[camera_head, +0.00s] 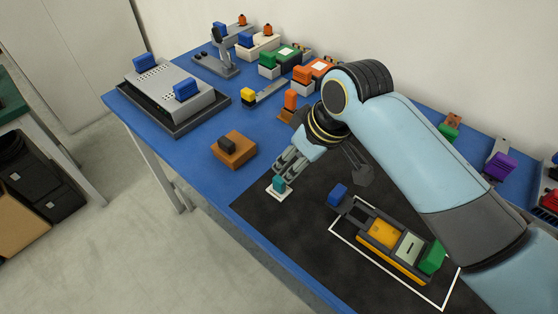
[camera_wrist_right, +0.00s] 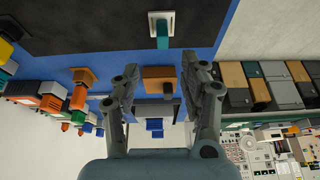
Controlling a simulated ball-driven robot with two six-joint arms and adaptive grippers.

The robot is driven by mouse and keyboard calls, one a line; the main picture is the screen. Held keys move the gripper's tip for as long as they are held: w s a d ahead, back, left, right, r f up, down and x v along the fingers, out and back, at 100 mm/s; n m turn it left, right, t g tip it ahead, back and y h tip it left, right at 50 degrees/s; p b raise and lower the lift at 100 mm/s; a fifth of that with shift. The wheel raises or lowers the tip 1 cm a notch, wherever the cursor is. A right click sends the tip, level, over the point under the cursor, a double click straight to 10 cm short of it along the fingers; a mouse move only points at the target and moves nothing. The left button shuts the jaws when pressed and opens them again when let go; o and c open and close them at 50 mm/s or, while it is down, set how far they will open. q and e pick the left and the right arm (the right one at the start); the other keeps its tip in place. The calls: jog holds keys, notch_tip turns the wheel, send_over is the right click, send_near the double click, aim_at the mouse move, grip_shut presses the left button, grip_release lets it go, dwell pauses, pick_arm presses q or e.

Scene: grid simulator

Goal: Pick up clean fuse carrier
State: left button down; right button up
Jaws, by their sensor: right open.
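A small teal piece (camera_head: 279,184), which looks like the fuse carrier, stands on a white square plate (camera_head: 271,191) at the left corner of the dark mat. In the right wrist view the teal piece (camera_wrist_right: 162,36) shows beyond the fingers, near the top. My right gripper (camera_head: 287,167) points down from the right, close above and behind the teal piece. In the wrist view the right gripper (camera_wrist_right: 163,72) has its fingers wide apart with nothing between their tips. Whether a finger touches the piece cannot be told. My left gripper is out of view.
An orange-brown block (camera_head: 233,149) with a dark top part lies left of the gripper. A yellow and grey device (camera_head: 384,234) with blue and green ends lies in a white outline on the mat (camera_head: 310,194). A grey box (camera_head: 173,87) and several coloured parts stand farther back.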

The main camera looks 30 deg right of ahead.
aim_at(280, 180)
jog(key=x, duration=0.4)
jog(key=shift+a+f, duration=0.25)
jog(key=shift+w+f, duration=0.15)
jog(key=shift+f, duration=0.15)
jog(key=x, duration=0.5)
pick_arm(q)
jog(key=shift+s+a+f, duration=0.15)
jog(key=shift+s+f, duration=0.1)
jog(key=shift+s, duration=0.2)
pick_arm(e)
jog(key=c, duration=0.3)
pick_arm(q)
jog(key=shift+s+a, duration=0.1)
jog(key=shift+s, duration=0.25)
pick_arm(e)
grip_shut()
